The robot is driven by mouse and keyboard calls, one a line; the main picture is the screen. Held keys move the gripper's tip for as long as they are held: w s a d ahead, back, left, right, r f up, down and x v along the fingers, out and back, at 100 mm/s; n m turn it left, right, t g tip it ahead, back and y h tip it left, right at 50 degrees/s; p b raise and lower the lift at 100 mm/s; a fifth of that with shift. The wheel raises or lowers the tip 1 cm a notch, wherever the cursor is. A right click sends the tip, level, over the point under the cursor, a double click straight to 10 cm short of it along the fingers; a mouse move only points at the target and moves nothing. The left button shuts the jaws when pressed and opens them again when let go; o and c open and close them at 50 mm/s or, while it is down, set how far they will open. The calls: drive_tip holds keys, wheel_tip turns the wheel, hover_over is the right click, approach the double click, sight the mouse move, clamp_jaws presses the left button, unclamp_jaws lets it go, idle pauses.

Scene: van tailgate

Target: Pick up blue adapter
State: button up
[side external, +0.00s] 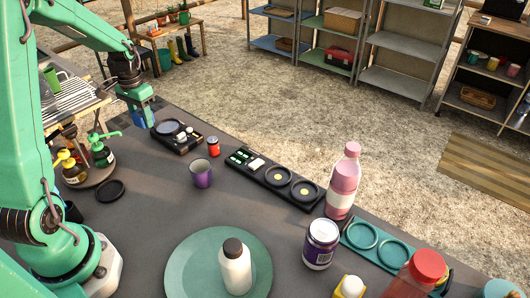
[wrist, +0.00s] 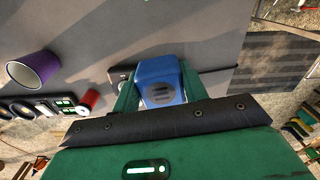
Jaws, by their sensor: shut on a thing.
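The blue adapter (wrist: 160,80) is a small blue block with a grey round socket face in the wrist view. My gripper (wrist: 160,92) is shut on it, with one green finger on each side. In the side external view my gripper (side external: 140,110) is at the far left edge of the dark table. A bit of the blue adapter (side external: 138,118) shows between the fingers there; the rest is hidden by them. I cannot tell whether it touches the surface below.
A dark tray with a round dish (side external: 170,127) stands just right of my gripper. A red can (side external: 213,147) and purple cup (side external: 201,174) are nearby. A turntable with pump bottles (side external: 101,152) is to the left. Bottles and jars crowd the right side.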

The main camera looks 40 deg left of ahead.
drive_tip(key=shift+w+d+r, duration=0.2)
drive_tip(key=shift+d+r, duration=0.35)
drive_tip(key=shift+d, duration=0.3)
drive_tip(key=shift+w+d+r, duration=0.15)
drive_tip(key=shift+d+r, duration=0.35)
drive_tip(key=shift+d, duration=0.35)
drive_tip(key=shift+w+d, duration=0.1)
